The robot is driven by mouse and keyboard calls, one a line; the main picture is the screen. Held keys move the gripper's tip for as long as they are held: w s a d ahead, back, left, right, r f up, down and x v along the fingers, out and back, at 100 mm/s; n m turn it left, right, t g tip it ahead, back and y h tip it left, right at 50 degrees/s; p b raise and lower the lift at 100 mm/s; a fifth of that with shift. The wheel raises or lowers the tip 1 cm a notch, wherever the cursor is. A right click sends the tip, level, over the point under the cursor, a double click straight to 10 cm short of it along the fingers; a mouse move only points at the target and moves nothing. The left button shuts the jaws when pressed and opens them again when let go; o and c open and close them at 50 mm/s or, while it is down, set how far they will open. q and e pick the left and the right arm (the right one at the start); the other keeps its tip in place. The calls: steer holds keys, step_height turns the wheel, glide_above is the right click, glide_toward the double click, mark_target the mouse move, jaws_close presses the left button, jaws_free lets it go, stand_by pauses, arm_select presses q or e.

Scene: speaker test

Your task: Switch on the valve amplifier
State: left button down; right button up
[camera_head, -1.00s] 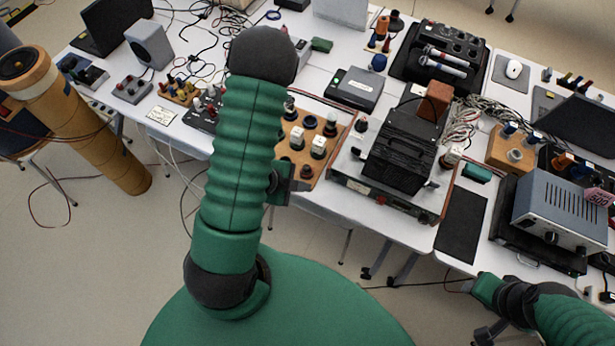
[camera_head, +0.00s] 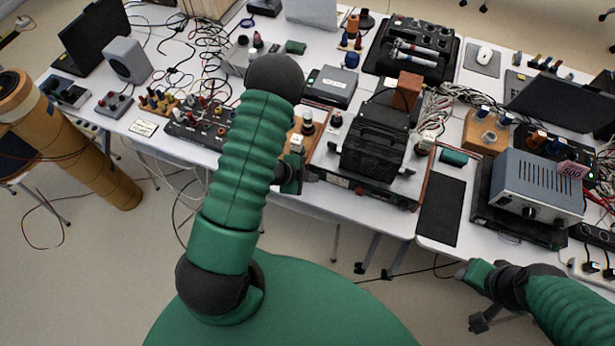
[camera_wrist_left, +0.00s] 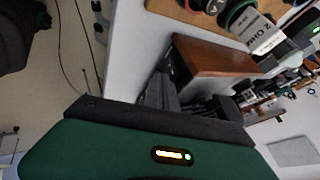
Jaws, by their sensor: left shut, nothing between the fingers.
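A wide unit with wooden sides, a pale top and a black handled cage looks like the valve amplifier (camera_head: 372,190); it sits at the table's front edge, mid-picture in the head view. Its red-brown wooden side panel (camera_wrist_left: 215,60) fills the middle of the left wrist view. My left gripper (camera_head: 306,178) is at the front left corner of this unit, shut and empty. In the wrist view its dark fingers (camera_wrist_left: 176,70) are beside the panel; I cannot tell if they touch. The power switch cannot be made out. My right gripper (camera_head: 466,273) is low, in front of the table, its jaws unclear.
A grey vented box with a knob (camera_head: 530,190) stands at the right. A black mat (camera_head: 440,211) lies between it and the wood-sided unit. A mixer-like black box (camera_head: 196,128) and loose cables are to the left. A brown tube (camera_head: 75,145) stands on the floor side.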

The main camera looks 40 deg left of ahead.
arm_select(q)
steer(key=shift+w+a+r+p, duration=0.1)
steer(key=shift+w+r+p, duration=0.3)
steer(key=shift+p, duration=0.6)
steer(key=shift+a+f+g, duration=0.4)
steer(key=shift+a+f, duration=0.05)
steer(key=shift+a, duration=0.4)
steer(key=shift+s+a, duration=0.1)
steer(key=shift+a, duration=0.2)
steer(key=shift+w+d+r+p, duration=0.25)
steer(key=shift+d+r+p, duration=0.25)
steer(key=shift+r+p, duration=0.2)
steer(key=shift+d+r, duration=0.15)
steer(key=shift+r, duration=0.1)
steer(key=shift+s, duration=0.1)
arm_select(e)
steer(key=r, duration=0.1)
steer(key=a+r, duration=0.1)
steer(key=r, duration=0.1)
steer(key=shift+r, duration=0.3)
arm_select(q)
steer(key=shift+a+f, duration=0.15)
steer(key=shift+a, duration=0.05)
arm_select(e)
steer(key=shift+a, duration=0.15)
